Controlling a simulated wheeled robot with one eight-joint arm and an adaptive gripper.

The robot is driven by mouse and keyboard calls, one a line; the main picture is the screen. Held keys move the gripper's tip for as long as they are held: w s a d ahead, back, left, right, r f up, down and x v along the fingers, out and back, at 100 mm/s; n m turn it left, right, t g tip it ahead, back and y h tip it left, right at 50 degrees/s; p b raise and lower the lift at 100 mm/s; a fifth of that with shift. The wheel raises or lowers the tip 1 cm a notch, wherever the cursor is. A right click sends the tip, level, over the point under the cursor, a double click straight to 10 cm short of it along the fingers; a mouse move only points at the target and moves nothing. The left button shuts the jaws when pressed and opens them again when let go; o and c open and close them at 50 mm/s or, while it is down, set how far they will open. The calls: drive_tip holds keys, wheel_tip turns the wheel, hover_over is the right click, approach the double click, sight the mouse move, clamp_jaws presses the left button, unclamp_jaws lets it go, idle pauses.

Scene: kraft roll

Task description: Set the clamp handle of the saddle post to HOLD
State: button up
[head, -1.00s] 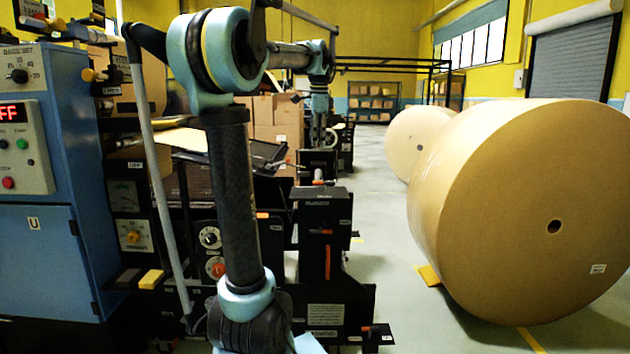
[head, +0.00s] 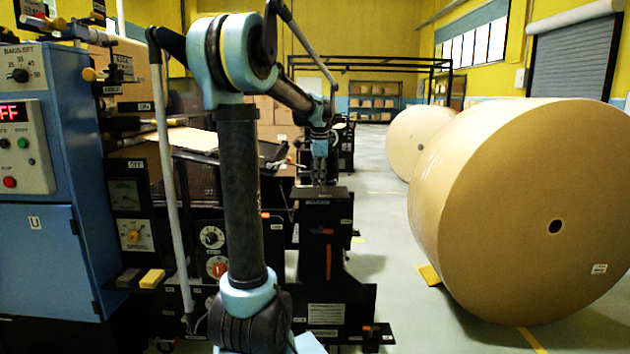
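The black post-like stand (head: 322,215) right of my arm appears to be the saddle post. An orange vertical strip (head: 328,262) and a small orange piece (head: 328,232) show on its front. Its labels are too small to read, so I cannot make out HOLD. My gripper (head: 319,183) is far off, pointing down at the top of this stand. I cannot tell whether it touches anything there. Its fingers are too small and dark to tell open from shut. The clamp handle is not clearly seen; my gripper covers the spot above the stand's top.
Two big kraft rolls, the near one (head: 520,205) and a farther one (head: 415,140), lie on the floor at right. A blue control cabinet (head: 45,260) with a red display stands at left. Black machinery with dials (head: 211,237) stands behind my arm.

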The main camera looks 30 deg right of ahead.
drive_tip(key=shift+f, duration=0.3)
clamp_jaws()
drive_tip(key=shift+w, duration=0.1)
drive_tip(key=shift+w+d+r+m, duration=0.1)
drive_tip(key=shift+w+m, duration=0.1)
drive_tip(key=shift+m, duration=0.4)
unclamp_jaws()
